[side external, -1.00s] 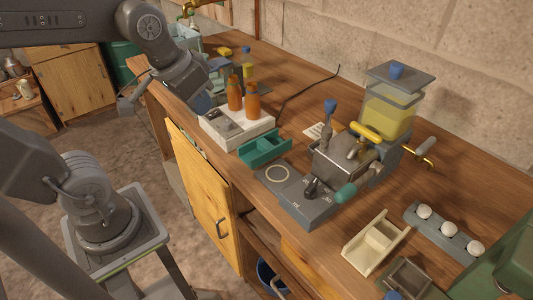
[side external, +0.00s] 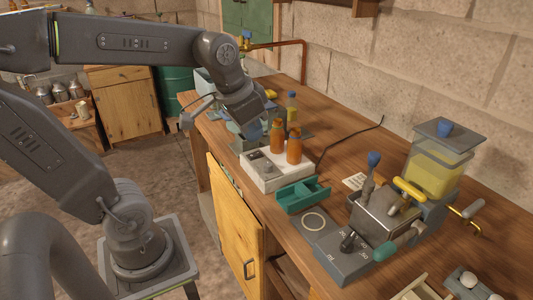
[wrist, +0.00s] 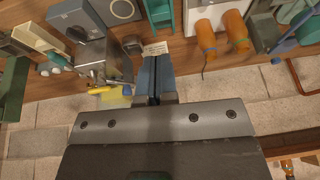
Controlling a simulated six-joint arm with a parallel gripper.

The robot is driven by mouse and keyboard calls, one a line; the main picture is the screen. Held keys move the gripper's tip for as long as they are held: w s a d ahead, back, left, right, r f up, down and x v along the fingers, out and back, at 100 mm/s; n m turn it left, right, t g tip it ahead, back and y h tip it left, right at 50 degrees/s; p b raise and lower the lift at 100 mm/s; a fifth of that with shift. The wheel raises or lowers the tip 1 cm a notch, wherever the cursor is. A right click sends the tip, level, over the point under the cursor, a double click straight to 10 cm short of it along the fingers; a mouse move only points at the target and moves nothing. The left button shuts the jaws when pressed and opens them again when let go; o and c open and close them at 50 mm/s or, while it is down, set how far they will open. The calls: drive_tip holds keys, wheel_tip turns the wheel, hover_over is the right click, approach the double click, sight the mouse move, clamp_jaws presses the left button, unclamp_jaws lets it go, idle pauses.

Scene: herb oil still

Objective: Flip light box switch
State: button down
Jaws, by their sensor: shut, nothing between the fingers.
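The light box, a low white box (side external: 285,181), stands on the bench with two orange bottles (side external: 294,151) on it. A grey panel (side external: 259,162) with small raised parts lies on its front left; I cannot make out the switch's position. My gripper (side external: 254,132) is above and behind the panel in the side view, apart from the box as far as I can tell. In the wrist view the blue-grey fingers of my gripper (wrist: 156,62) are together and empty. The white box (wrist: 205,18) shows at the top edge there, right of the fingers.
A teal tray (side external: 302,196) sits beside the box. A grey metal press (side external: 385,211) with levers and a yellow-filled hopper (side external: 433,172) stand to the right. A bottle with a blue cap (side external: 292,108) is behind the box. A dark cable (side external: 350,133) lies on the bench.

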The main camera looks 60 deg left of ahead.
drive_tip(key=w+a+g, duration=0.2)
drive_tip(key=w+a, duration=0.4)
drive_tip(key=a, duration=0.2)
hover_over(261, 154)
drive_tip(key=s, duration=0.2)
wheel_tip(261, 154, down, 4)
drive_tip(key=shift+w+a+r+g+h, duration=0.1)
drive_tip(key=shift+w+r+g+h, duration=0.05)
drive_tip(key=shift+g+h, duration=0.2)
drive_tip(key=f, duration=0.4)
drive_tip(key=w+f, duration=0.1)
drive_tip(key=f, duration=0.9)
drive_tip(key=shift+w, duration=0.35)
drive_tip(key=shift+f, duration=0.25)
